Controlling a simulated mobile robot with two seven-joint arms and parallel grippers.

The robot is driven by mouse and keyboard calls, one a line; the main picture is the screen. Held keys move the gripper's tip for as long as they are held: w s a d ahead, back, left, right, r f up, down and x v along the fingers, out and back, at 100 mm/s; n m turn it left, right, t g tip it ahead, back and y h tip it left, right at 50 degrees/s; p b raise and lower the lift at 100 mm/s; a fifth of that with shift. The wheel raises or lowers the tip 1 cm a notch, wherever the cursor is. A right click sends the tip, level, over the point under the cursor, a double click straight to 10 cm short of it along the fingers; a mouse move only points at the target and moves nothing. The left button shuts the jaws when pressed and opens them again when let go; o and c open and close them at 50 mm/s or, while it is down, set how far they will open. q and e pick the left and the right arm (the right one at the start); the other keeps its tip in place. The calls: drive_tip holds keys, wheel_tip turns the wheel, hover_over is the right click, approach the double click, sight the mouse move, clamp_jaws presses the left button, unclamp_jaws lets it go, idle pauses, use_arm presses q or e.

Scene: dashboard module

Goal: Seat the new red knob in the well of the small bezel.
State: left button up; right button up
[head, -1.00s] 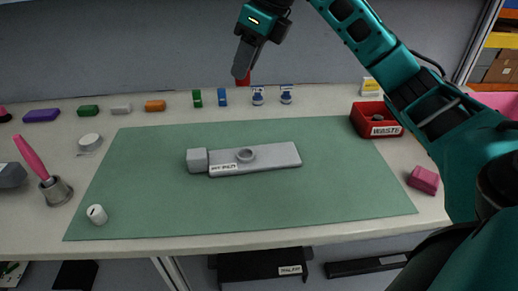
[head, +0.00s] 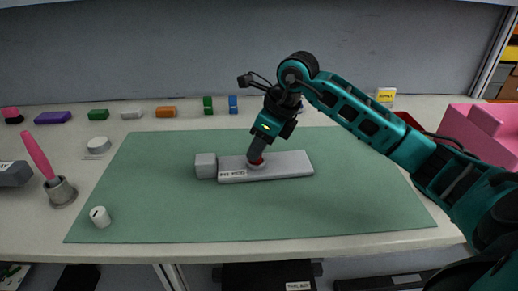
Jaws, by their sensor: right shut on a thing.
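The red knob (head: 258,159) is held between the fingers of my right gripper (head: 256,158), which points down and is shut on it. It is at the small round bezel (head: 255,166) on the flat grey module (head: 290,166). The fingers hide much of the knob and the bezel. I cannot tell whether the knob is down in the well or just above it. The module lies on the green mat (head: 330,210), with a grey block at its left end. My left gripper is not in view.
A white cylinder (head: 100,216) stands on the mat's front left corner. A pink-handled brush (head: 38,158) stands in a metal cup (head: 61,193) to the left. Several coloured blocks line the back.

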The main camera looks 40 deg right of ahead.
drive_tip(key=shift+f, duration=0.4)
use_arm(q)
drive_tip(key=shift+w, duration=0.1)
use_arm(e)
drive_tip(key=shift+r, duration=0.1)
drive_tip(key=shift+f, duration=0.25)
drive_tip(key=o, duration=1)
drive_tip(key=shift+r, duration=0.1)
drive_tip(key=shift+r, duration=0.2)
use_arm(q)
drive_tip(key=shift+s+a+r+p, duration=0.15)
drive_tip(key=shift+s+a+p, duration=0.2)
drive_tip(key=shift+p, duration=0.35)
use_arm(e)
drive_tip(key=v, duration=1.2)
drive_tip(key=shift+f, duration=0.1)
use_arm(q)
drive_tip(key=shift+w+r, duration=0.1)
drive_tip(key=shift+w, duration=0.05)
